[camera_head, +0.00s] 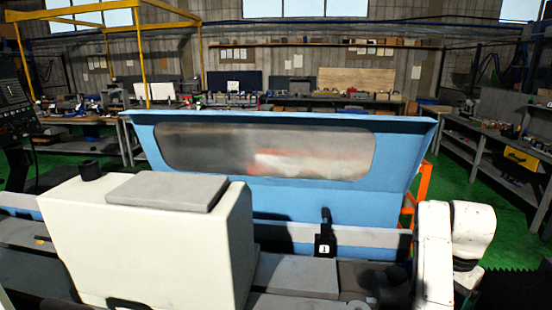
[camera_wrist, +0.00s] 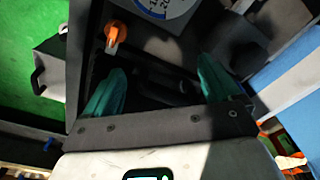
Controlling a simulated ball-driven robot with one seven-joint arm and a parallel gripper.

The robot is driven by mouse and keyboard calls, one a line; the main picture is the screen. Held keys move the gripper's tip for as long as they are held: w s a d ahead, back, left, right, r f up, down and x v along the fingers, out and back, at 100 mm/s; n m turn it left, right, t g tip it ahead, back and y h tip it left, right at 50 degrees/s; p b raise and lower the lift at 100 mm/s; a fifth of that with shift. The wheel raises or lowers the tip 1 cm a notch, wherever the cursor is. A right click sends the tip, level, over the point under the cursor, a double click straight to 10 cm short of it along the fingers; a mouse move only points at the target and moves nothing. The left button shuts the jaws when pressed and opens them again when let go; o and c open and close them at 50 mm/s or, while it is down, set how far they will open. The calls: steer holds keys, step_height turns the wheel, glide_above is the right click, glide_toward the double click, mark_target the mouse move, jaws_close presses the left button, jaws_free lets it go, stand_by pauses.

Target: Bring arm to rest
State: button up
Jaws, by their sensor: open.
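My gripper (camera_wrist: 160,88) shows in the wrist view with its two teal fingers well apart. I see nothing held between them. Beyond the fingers is a dark machine part with an orange knob (camera_wrist: 115,34) and a round numbered dial (camera_wrist: 160,6) at the top edge. I cannot tell the distance from the fingers to these. In the head view, my white arm stands at the lower right beside the grinder; my gripper cannot be made out there.
The grinder fills the front, with a pale housing (camera_head: 150,245) at left and a blue windowed guard (camera_head: 290,205) behind. Workbenches (camera_head: 495,158) stand at the right and back. Green floor (camera_head: 450,175) is clear between the grinder and right bench.

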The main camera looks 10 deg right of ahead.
steer(key=s+a+f+n+t+h, duration=0.1)
steer(key=s+a+f+n, duration=0.15)
steer(key=s+f, duration=0.3)
steer(key=s+a+f+n+t+y, duration=0.1)
steer(key=s+a+f+n+t, duration=0.15)
steer(key=s+a+n, duration=0.5)
steer(key=s+a+f+n+t+y, duration=0.1)
steer(key=s+a+f+n, duration=0.25)
steer(key=s+a, duration=0.6)
steer(key=s+d+f+g+b, duration=0.2)
steer(key=s+f+g+b, duration=0.2)
steer(key=s+f, duration=0.6)
steer(key=shift+s+f+m+b, duration=0.4)
steer(key=shift+f+b, duration=0.15)
steer(key=shift+b, duration=0.15)
